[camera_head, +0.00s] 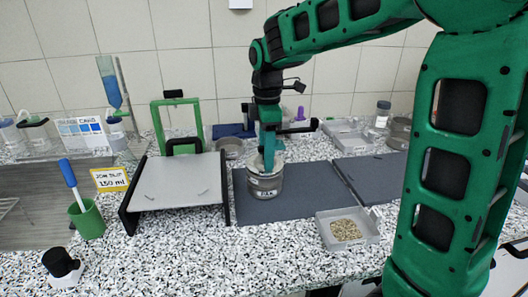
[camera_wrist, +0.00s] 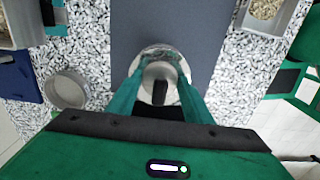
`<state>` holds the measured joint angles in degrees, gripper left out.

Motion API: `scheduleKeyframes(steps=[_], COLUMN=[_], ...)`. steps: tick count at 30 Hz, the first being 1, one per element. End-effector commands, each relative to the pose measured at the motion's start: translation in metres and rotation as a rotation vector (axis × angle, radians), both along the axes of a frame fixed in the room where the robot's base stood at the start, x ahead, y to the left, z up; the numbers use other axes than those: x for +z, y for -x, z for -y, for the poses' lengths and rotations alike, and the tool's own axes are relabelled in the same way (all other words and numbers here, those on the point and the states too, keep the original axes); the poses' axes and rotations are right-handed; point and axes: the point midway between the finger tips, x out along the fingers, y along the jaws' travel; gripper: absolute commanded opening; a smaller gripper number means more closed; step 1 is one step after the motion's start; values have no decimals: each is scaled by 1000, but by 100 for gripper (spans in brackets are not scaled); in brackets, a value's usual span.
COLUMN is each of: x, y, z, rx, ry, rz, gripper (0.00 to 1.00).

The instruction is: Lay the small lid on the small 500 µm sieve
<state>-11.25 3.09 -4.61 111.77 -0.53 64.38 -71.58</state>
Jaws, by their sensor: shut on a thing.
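The small lid (camera_wrist: 159,72) is a pale round disc with a dark upright knob (camera_wrist: 160,92), seen from above in the wrist view. My gripper (camera_wrist: 160,80) has its green fingers on both sides of the lid and is shut on it. In the head view my gripper (camera_head: 268,152) points down at the top of a small round metal sieve (camera_head: 264,184) with a label on its front. The sieve stands upright on a dark mat. The fingers hide most of the lid there, and I cannot tell whether the lid touches the sieve rim.
The dark mat (camera_head: 300,205) is mostly bare around the sieve. A metal tray of grains (camera_head: 347,228) stands front right. A grey sloped plate on a black frame (camera_head: 180,185) stands left. A round metal pan (camera_wrist: 67,88) is behind the mat, and a green cup (camera_head: 87,219) is far left.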

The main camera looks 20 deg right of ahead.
Motion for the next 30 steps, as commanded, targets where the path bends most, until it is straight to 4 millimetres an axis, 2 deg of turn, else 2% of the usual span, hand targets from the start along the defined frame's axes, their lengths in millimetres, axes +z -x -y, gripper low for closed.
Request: scheduleKeyframes(steps=[27, 28, 30], x=[-5, -5, -5], y=[0, 0, 0], z=[0, 0, 0], rx=[1, 1, 1], ry=[0, 0, 0], rz=[-1, 0, 0], gripper=[19, 53, 68])
